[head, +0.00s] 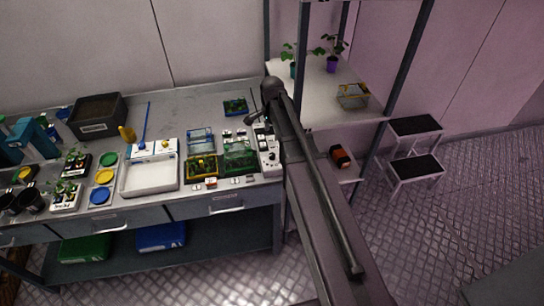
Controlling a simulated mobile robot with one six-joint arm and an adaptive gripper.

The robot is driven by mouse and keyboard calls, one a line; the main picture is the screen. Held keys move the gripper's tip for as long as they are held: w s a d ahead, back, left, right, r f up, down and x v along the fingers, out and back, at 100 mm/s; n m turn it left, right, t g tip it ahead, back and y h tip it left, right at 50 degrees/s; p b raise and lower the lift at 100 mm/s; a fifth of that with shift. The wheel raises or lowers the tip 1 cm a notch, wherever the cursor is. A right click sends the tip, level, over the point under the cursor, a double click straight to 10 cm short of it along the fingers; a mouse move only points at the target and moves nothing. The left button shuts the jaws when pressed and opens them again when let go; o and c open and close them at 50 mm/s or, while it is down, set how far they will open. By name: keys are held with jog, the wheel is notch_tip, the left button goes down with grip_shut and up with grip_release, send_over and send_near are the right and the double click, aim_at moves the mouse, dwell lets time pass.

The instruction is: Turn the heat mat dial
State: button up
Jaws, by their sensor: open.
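A white control box (264,166) with dark round controls stands at the right end of the bench, partly behind my arm. It may carry the heat mat dial, but the controls are too small to read. My arm reaches up from the lower right across the bench's right end. My gripper (252,117) is small and dark, open, and appears just above and left of the box. Its fingers are hard to make out, and I see nothing held in it. I cannot tell its height over the bench.
Green trays (240,157) and a yellow-edged tray (202,166) sit left of the box. A white tray (150,190) and a black bin (97,115) stand further left. A rack shelf (330,105) with plants is close right of my arm. A step stool (415,126) stands beyond it.

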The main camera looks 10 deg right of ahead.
aim_at(272, 155)
jog(key=shift+f+b, duration=5.8)
jog(key=shift+f, duration=0.3)
grip_shut()
